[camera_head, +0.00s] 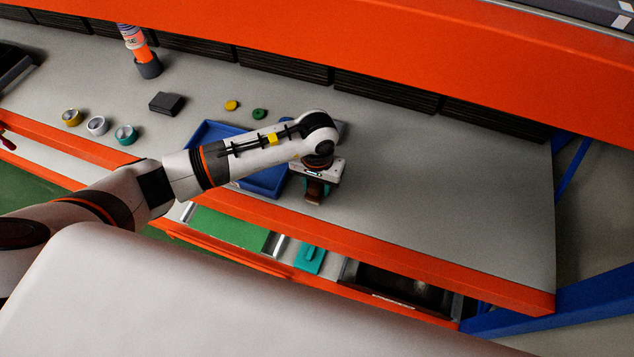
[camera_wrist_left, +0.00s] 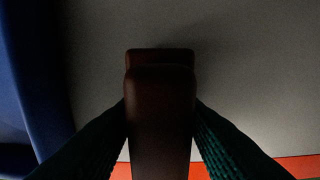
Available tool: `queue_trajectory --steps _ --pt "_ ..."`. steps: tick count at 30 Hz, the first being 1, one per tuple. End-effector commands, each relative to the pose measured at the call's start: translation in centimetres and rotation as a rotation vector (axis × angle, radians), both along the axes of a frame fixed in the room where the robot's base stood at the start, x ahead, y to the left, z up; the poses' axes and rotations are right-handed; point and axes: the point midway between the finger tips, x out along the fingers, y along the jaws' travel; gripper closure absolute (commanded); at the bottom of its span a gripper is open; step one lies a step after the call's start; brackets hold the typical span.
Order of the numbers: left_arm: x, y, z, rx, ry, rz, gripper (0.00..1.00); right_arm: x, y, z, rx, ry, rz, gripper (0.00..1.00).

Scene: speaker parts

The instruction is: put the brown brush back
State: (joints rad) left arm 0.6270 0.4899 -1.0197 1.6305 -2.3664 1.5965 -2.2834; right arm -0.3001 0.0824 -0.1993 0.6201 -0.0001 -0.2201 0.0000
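The brown brush (camera_wrist_left: 160,120) stands between the two dark green ribbed fingers of my left gripper (camera_wrist_left: 160,112) in the left wrist view. Both fingers appear to touch its sides, so the gripper looks shut on it. In the head view my left gripper (camera_head: 318,184) points down near the table's front edge, just right of the blue tray (camera_head: 262,185). The brush (camera_head: 314,197) shows there as a small brown patch. Whether its lower end touches the table is unclear. My right gripper is not in view.
Three tape rolls, a dark box (camera_head: 167,103), a yellow disc (camera_head: 232,105) and a green disc (camera_head: 259,114) lie on the grey table (camera_head: 450,190). A bottle stands in a dark holder (camera_head: 148,66) at the back left. The table's right side is clear.

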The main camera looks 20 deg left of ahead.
Motion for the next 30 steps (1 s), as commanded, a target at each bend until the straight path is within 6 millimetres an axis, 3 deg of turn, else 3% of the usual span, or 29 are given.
queue_trajectory --steps 1,3,17,24,30 --pt "0.0 0.0 0.1 0.000 -0.001 0.000 0.55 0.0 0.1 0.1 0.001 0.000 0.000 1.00" --pt "0.0 0.0 0.1 0.000 -0.001 0.000 0.43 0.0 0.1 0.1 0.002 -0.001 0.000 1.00" --pt "0.0 0.0 0.5 -0.001 0.000 0.002 0.43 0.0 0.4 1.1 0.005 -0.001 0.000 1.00" --pt "0.7 0.8 5.3 0.003 -0.009 -0.001 0.43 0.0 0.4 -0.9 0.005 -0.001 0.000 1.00" --pt "0.6 0.6 9.5 0.001 -0.006 -0.001 0.43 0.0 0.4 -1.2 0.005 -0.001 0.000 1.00"
